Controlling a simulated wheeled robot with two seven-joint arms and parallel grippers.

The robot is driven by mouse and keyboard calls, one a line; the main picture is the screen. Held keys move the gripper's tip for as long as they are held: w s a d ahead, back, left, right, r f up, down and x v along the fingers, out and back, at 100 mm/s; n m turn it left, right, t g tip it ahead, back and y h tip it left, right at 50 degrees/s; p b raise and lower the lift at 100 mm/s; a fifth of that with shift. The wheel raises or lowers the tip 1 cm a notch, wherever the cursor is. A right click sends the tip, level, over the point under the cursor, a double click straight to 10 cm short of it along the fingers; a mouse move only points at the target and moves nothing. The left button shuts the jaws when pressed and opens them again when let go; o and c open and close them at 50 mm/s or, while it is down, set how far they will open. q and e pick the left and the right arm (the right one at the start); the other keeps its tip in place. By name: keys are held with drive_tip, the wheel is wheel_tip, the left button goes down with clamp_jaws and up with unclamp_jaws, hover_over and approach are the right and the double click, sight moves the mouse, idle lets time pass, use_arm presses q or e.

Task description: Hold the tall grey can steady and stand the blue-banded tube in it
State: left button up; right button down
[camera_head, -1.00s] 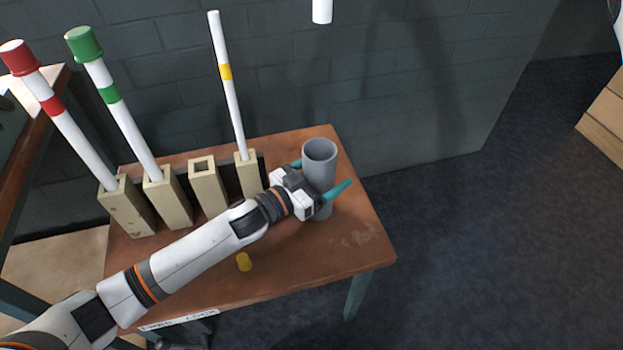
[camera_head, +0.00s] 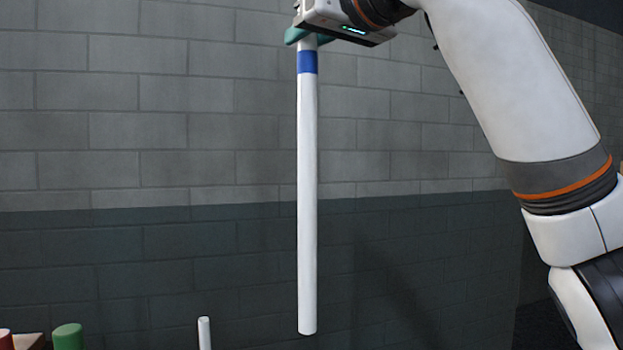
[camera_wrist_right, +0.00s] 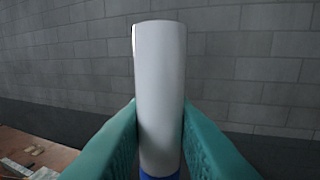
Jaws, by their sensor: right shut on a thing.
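The blue-banded tube (camera_head: 307,200) is long and white and hangs upright in the middle of the head view. Its blue band (camera_head: 307,62) is just below the fingers. My right gripper (camera_head: 308,39), with teal fingers, is shut on the tube near its top. In the right wrist view the tube (camera_wrist_right: 160,85) stands between the two teal fingers, with the blue band at the bottom edge. The tube's lower end is free in the air. The tall grey can and my left gripper are outside both current views.
A green cap (camera_head: 68,336), a white tube top (camera_head: 204,332) and part of a red cap (camera_head: 5,339) show along the lower left edge. A block wall (camera_head: 160,120) stands behind. A brown surface (camera_wrist_right: 35,152) shows low in the wrist view.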

sight(316, 184)
drive_tip(key=f+n+g+y, duration=0.1)
drive_tip(key=f, duration=0.2)
drive_tip(key=w+a+f+n+g+y, duration=0.1)
drive_tip(key=f, duration=0.3)
drive_tip(key=f+n+g+y, duration=0.1)
drive_tip(key=f+y, duration=0.1)
drive_tip(key=f, duration=0.1)
drive_tip(key=shift+w+a+f, duration=0.15)
drive_tip(key=shift+w+f, duration=0.15)
drive_tip(key=shift+f, duration=0.05)
drive_tip(key=f+n+g, duration=0.1)
drive_tip(key=f, duration=0.2)
drive_tip(key=s+d+f+n+g+y, duration=0.1)
drive_tip(key=f, duration=0.1)
drive_tip(key=f+n+g+y, duration=0.1)
drive_tip(key=f, duration=0.2)
drive_tip(key=shift+s+d+f+g, duration=0.25)
drive_tip(key=shift+s+f+g, duration=0.05)
drive_tip(key=shift+s+g, duration=0.1)
wheel_tip(316, 184, down, 22)
idle(0.4)
drive_tip(key=shift+f, duration=0.9)
idle(0.6)
drive_tip(key=c, duration=1.1)
unclamp_jaws()
drive_tip(key=shift+c, duration=0.2)
drive_tip(key=v, duration=1.2)
drive_tip(key=shift+f, duration=0.1)
